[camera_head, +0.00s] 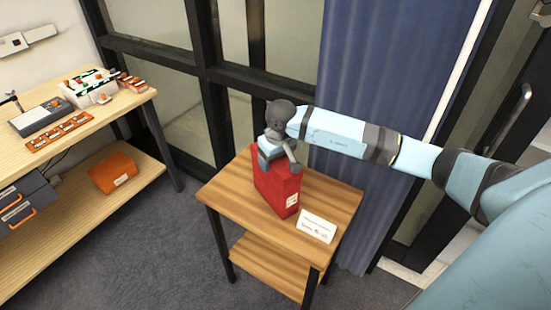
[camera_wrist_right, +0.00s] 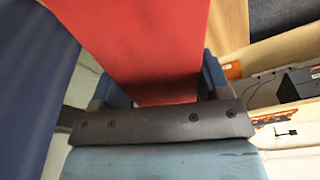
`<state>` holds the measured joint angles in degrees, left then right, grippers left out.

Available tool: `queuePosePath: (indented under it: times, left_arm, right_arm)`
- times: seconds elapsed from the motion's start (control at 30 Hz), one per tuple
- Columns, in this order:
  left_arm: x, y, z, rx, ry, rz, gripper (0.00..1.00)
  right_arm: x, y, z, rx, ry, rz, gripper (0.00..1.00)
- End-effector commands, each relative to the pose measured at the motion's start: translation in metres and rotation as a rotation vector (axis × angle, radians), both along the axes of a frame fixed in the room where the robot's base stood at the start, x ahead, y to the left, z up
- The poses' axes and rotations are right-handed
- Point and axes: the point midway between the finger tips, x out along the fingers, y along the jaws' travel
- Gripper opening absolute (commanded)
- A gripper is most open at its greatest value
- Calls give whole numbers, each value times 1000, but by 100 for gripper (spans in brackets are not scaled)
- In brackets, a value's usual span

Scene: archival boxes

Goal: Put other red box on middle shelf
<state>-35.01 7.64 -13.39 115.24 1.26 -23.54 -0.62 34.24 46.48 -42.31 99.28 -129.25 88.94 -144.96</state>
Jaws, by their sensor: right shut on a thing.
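A red box (camera_head: 277,188) stands upright on the small wooden side table (camera_head: 336,194) in the head view. My right gripper (camera_head: 279,160) reaches it from above and is shut on its upper part. In the right wrist view the red box (camera_wrist_right: 150,45) fills the space between the two blue fingers of my right gripper (camera_wrist_right: 158,88). Whether the box's bottom touches the table cannot be told. My left gripper is not in view.
A workbench (camera_head: 120,108) at the left carries a grey device, a white tray and orange parts. An orange box (camera_head: 113,173) lies on its lower shelf. Glazed framing and a blue curtain (camera_head: 365,90) stand behind the table.

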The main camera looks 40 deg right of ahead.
Motion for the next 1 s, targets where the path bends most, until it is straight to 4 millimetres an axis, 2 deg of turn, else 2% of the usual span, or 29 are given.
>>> queuePosePath:
  times: [0.03,0.07,0.13,0.17,0.4,0.57,1.0]
  left_arm:
    - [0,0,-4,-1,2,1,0]
    - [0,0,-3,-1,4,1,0]
    - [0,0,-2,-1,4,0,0]
    - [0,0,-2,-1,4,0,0]
    - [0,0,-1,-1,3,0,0]
    - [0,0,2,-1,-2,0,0]
    - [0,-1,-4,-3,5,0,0]
  right_arm:
    - [0,0,-3,0,-1,0,13]
    - [0,0,-2,0,0,0,77]
    - [0,0,-2,0,0,0,93]
    - [0,0,-2,0,0,0,95]
    - [0,0,-1,0,0,0,95]
    - [0,0,8,0,-3,0,95]
    - [-14,0,96,-1,-3,0,95]
